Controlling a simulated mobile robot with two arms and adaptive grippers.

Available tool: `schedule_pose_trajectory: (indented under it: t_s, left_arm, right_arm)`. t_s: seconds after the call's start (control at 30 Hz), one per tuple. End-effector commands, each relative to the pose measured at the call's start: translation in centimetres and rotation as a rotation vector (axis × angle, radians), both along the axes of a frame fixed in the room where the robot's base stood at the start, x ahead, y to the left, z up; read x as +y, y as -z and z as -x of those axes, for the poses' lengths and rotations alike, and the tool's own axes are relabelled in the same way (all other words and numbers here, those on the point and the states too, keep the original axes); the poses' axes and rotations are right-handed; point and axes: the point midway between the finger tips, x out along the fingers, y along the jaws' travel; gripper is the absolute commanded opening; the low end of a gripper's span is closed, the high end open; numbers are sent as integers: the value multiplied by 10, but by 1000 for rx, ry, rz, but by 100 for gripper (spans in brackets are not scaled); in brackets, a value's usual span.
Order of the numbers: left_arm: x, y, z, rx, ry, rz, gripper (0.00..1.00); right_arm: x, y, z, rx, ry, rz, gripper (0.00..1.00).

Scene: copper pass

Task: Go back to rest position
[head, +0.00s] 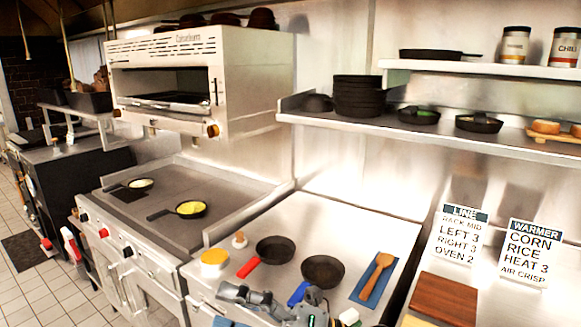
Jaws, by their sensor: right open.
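My right gripper (252,301) is low in the middle of the head view, over the near edge of the steel counter (345,228). It is open, with nothing seen between its fingers. A dark pan with a red handle (275,250) and a dark pan with a blue handle (323,271) lie just beyond it. The gripper overlaps the blue handle's near side in the picture; I cannot tell whether they touch. My left gripper is not in view.
A yellow-topped tub (214,261) stands left of the gripper. Two small pans sit on the griddle (165,217). The counter behind the pans is clear.

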Motion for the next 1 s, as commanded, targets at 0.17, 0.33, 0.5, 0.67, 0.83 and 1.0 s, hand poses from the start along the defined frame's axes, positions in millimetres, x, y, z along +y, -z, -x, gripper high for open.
schedule_pose_trajectory:
  t_s: [0.17,0.33,0.5,0.67,0.83,1.0]
  left_arm:
    - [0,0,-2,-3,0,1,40]
    - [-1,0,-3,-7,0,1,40]
    - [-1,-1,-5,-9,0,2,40]
    - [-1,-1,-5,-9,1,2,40]
    - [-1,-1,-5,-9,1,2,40]
    - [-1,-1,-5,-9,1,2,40]
  right_arm:
    - [-65,-23,-50,348,312,-395,80]
    - [-151,27,-89,737,650,-645,80]
    - [-226,129,-81,1168,995,-761,80]
    - [-269,226,-25,1559,1271,-751,80]
    - [-287,290,47,1872,1465,-666,80]
    - [-292,323,111,2102,1586,-560,80]
